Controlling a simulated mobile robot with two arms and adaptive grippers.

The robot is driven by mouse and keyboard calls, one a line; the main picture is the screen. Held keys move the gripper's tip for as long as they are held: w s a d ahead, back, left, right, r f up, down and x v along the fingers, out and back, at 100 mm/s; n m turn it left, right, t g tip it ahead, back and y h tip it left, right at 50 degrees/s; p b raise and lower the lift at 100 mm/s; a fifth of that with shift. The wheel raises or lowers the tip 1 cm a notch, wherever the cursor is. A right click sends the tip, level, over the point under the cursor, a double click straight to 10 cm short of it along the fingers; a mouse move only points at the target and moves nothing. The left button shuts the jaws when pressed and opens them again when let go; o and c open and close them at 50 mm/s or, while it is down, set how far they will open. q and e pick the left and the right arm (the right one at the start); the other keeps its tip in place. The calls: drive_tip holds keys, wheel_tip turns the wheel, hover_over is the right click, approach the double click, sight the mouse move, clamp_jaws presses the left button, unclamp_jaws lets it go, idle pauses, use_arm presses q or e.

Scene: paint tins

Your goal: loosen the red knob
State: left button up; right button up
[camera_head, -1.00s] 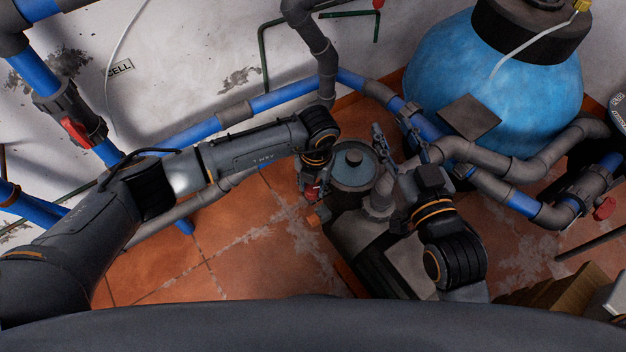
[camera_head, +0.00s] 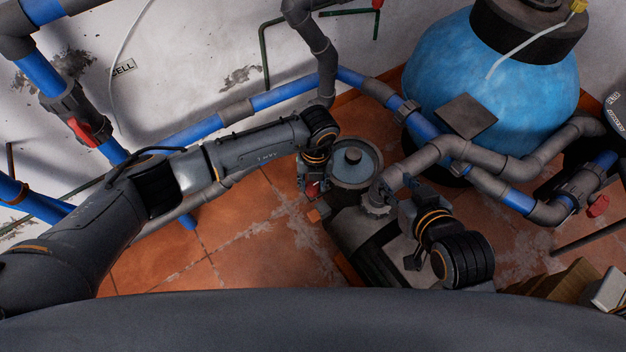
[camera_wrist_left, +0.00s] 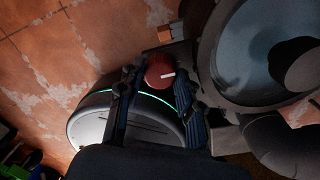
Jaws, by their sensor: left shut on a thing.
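The red knob (camera_wrist_left: 160,72) shows in the left wrist view between the two fingers of my left gripper (camera_wrist_left: 157,84). It is round with a pale mark on its face. In the head view the knob (camera_head: 313,188) is a small red patch, mostly hidden by my left gripper (camera_head: 311,184), beside the grey round-lidded housing (camera_head: 371,170) of the pump. My left gripper is shut on the knob. My right gripper (camera_head: 397,200) is over the pump body, right of the housing. Its fingers are too dark and foreshortened to tell whether they are open.
A large blue tank (camera_head: 490,75) stands at the back right, with grey and blue pipes (camera_head: 440,150) running between it and the pump. A red-handled valve (camera_head: 85,131) is on the left wall pipe. The tiled floor (camera_head: 235,235) at lower left is clear.

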sight(313, 185)
use_arm(q)
drive_tip(key=o, duration=1.1)
drive_tip(key=shift+o, duration=0.2)
wheel_tip(313, 185, up, 10)
